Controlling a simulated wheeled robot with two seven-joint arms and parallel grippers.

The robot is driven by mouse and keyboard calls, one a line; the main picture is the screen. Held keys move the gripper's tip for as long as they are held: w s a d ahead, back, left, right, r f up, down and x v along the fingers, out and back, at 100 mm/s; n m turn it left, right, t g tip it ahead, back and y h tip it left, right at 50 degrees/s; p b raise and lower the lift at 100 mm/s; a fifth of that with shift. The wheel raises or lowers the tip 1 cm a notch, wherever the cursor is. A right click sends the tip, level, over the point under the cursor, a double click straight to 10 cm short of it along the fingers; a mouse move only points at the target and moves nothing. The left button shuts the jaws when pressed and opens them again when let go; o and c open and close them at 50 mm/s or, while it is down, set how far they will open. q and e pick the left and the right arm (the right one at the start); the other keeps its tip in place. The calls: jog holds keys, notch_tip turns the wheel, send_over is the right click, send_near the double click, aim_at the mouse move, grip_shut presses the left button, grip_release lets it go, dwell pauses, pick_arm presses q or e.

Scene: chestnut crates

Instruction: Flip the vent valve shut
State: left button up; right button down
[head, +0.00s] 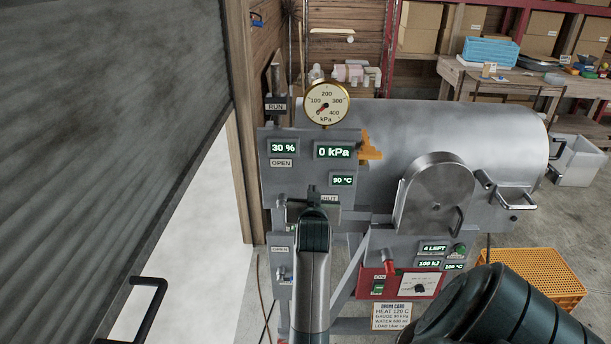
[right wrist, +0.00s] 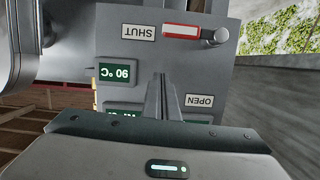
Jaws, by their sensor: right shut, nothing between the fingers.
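The grey panel (head: 265,180) on the front of the steel drum bears an OPEN label (head: 281,163) and a SHUT label (head: 329,199). The right wrist view shows it upside down, with the vent valve's red bar (right wrist: 183,31) and round metal knob (right wrist: 215,37). The bar lies level, running from the knob towards the SHUT label (right wrist: 139,32). In the head view my gripper hides most of the valve. My right gripper (head: 314,192) is shut and empty in front of the panel; its fingers (right wrist: 162,95) appear between the two labels, apart from the bar. My left gripper is out of view.
A gauge (head: 326,104) tops the panel, with 30 % and 0 kPa displays below. The steel drum (head: 450,130) extends right, with a round door (head: 435,190). A red control box (head: 400,283) sits below; a yellow crate (head: 540,278) stands on the floor right.

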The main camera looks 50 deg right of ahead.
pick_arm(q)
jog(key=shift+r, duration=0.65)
pick_arm(e)
jog(key=s+d+r, duration=0.2)
jog(key=s+r, duration=0.3)
jog(key=s, duration=0.4)
jog(key=shift+r, duration=0.25)
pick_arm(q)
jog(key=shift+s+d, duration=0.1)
pick_arm(e)
jog(key=shift+d, duration=0.15)
